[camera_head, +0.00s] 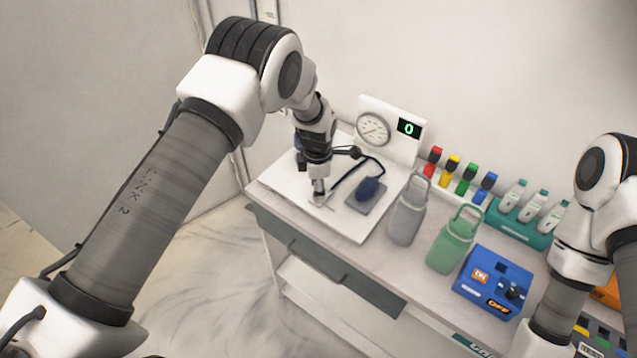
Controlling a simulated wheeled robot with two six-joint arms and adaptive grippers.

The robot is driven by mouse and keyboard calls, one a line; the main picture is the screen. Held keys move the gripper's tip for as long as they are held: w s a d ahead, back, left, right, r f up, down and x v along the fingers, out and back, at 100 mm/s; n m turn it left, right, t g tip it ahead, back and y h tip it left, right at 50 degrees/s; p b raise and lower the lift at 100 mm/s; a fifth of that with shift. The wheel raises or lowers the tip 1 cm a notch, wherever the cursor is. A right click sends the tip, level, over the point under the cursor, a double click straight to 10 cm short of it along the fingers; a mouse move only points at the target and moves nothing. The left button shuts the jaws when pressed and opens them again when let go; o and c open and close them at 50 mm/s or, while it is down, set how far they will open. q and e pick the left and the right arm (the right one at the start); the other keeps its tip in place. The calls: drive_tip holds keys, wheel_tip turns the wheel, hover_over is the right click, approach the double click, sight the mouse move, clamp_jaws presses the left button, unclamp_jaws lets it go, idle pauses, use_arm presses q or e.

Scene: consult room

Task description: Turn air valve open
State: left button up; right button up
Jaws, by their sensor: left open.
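A white board (350,226) lies on the cabinet top with an upright back panel that carries a round dial gauge (373,129) and a small display (409,128) reading a green 0. A dark blue bulb (370,190) sits on a grey pad on the board, with a black tube curving up from it. My left gripper (320,197) points down over the left part of the board, left of the bulb and apart from it. It is open and appears empty. I cannot make out the air valve clearly; the left gripper and wrist cover part of the board. My right gripper is out of view.
A grey bottle (407,212) and a green bottle (454,240) stand right of the board. A blue box (493,281) is beside them. Coloured markers (469,178) and a green rack (519,222) line the back. My right arm is at the right edge.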

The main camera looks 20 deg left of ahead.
use_arm(q)
drive_tip(key=shift+w+f, duration=0.2)
drive_tip(key=shift+f, duration=0.55)
drive_tip(key=shift+s, duration=0.25)
clamp_jaws()
